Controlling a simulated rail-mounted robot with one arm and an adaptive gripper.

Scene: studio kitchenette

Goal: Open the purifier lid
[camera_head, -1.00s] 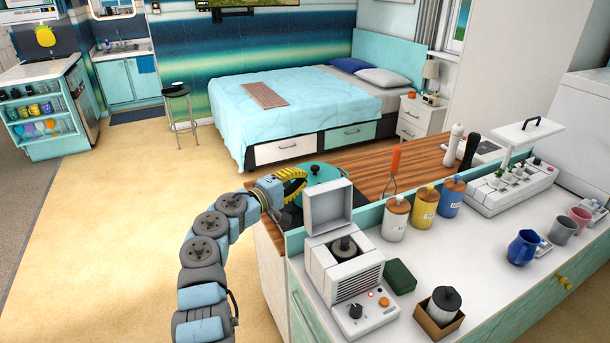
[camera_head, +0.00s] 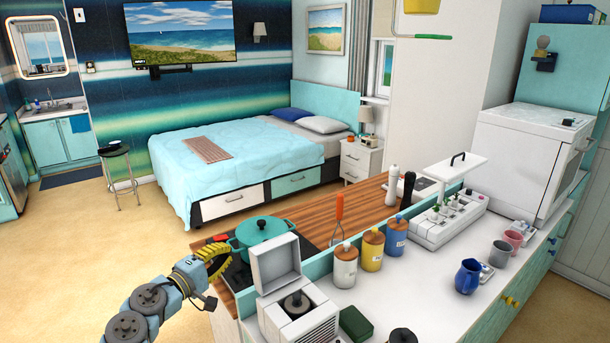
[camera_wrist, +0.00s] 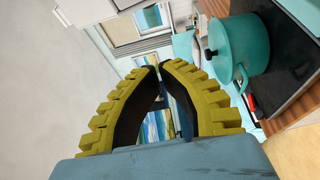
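The purifier appears to be the white box (camera_head: 322,330) with a side grille on the near counter in the head view; its lower front is cut off by the frame edge. Its square lid (camera_head: 276,262) stands raised at the back, and a dark-topped round cartridge shows in the opening. My gripper (camera_head: 224,262) is left of the purifier, apart from the lid, beside the teal pot. In the wrist view, its yellow ribbed fingers (camera_wrist: 158,68) curve in until their tips nearly meet, with nothing held between them. The purifier is not recognisable there.
The teal pot (camera_head: 264,232) sits on the dark hob just beyond my gripper; it also shows in the wrist view (camera_wrist: 238,48). Open floor (camera_head: 110,250) lies left.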

